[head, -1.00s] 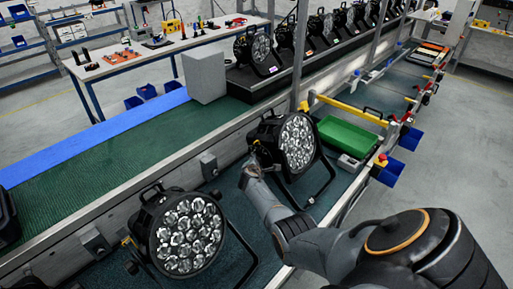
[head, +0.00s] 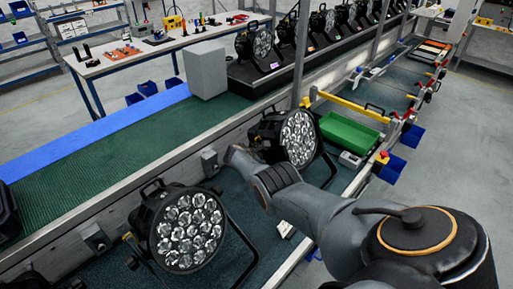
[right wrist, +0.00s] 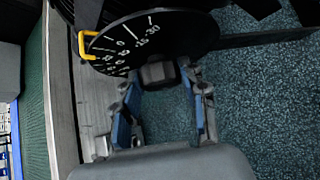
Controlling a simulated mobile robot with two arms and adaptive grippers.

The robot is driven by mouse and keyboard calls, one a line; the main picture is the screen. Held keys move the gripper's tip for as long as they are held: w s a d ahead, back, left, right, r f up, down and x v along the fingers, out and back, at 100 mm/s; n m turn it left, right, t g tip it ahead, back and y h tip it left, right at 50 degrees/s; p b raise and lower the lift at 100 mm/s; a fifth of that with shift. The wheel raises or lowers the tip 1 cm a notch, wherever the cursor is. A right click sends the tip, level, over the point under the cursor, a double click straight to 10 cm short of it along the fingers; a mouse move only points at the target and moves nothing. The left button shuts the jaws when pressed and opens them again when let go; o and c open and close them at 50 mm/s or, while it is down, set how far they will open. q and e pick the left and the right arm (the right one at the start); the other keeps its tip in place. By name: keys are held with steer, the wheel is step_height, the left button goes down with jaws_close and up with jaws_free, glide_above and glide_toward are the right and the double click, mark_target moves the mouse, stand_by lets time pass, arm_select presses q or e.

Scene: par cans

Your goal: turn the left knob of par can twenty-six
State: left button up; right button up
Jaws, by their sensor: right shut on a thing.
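Two black par cans with clustered clear lenses stand on the lower bench in the head view: a nearer one (head: 186,230) at the lower left and a farther one (head: 299,138) near the middle. I cannot read a number on either. My right arm reaches to the left side of the farther can; its gripper is hidden there. In the right wrist view, my right gripper (right wrist: 160,88) has blue-padded fingers closed around a dark knob (right wrist: 157,72). The knob sits at the edge of a black dial (right wrist: 150,38) with white angle marks. My left gripper is not in view.
A yellow bracket (right wrist: 82,45) stands out beside the dial. A green tray (head: 348,135) lies right of the farther can. A green conveyor belt (head: 110,157) with a grey box (head: 205,70) runs behind the bench. Blue bins (head: 388,168) hang on the right edge.

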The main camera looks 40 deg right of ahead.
stand_by(0.5)
steer(key=o, duration=1.1)
steer(key=shift+d, duration=0.1)
steer(key=shift+o, duration=0.2)
steer(key=v, duration=0.7)
steer(key=shift+a, duration=0.2)
